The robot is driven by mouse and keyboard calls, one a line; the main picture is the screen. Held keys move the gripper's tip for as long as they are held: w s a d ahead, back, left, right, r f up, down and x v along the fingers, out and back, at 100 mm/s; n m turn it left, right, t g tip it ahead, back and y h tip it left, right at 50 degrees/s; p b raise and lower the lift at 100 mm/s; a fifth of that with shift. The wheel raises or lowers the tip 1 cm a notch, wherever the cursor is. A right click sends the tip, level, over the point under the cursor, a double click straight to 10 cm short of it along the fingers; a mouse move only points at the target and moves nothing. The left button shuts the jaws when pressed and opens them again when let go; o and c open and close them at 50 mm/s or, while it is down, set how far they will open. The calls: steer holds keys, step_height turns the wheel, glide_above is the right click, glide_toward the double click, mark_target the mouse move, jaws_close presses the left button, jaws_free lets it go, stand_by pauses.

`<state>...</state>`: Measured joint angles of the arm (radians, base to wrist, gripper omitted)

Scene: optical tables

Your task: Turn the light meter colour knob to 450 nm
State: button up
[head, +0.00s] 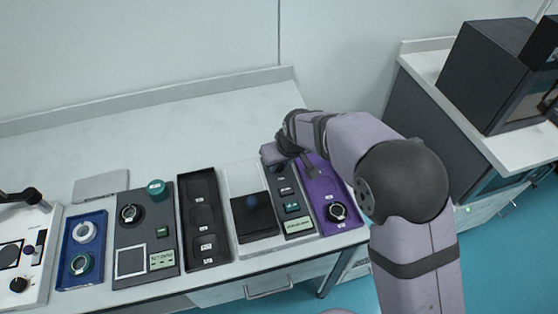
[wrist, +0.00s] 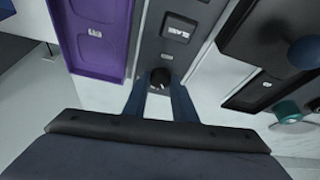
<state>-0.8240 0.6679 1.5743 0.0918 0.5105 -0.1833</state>
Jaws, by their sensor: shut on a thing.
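The light meter is a narrow dark grey panel (head: 292,203) between the white device and the purple tray, with small displays and buttons on its face. In the wrist view its grey face (wrist: 184,50) runs up the middle. Its round black knob (wrist: 161,77) has a small pale mark and sits near the panel's end. My gripper (wrist: 160,92) has its two blue-grey fingers on either side of the knob, shut on it. In the head view my gripper (head: 286,158) covers the panel's far end and hides the knob. The wavelength setting is too small to read.
A purple tray (head: 318,190) with a dark ring part lies right of the meter. A white device (head: 240,179) with a black plate and blue ball stands left. Further left are a black tray (head: 184,220), a grey control box (head: 147,223) and a blue tray (head: 67,262).

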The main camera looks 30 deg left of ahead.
mark_target(287, 178)
steer(key=n+g+b, duration=0.1)
steer(key=n, duration=0.1)
steer(key=shift+w+f+n+b, duration=0.1)
steer(key=shift+w+n+b, duration=0.05)
steer(key=shift+n+b, duration=0.15)
steer(key=shift+n+y, duration=0.3)
steer(key=shift+b, duration=0.3)
steer(key=o, duration=1)
steer(key=shift+o, duration=0.2)
steer(key=shift+d+r, duration=0.1)
steer(key=shift+r, duration=0.1)
steer(key=w+b+v, duration=0.1)
steer(key=v, duration=0.6)
steer(key=shift+s, duration=0.4)
steer(key=shift+r, duration=0.1)
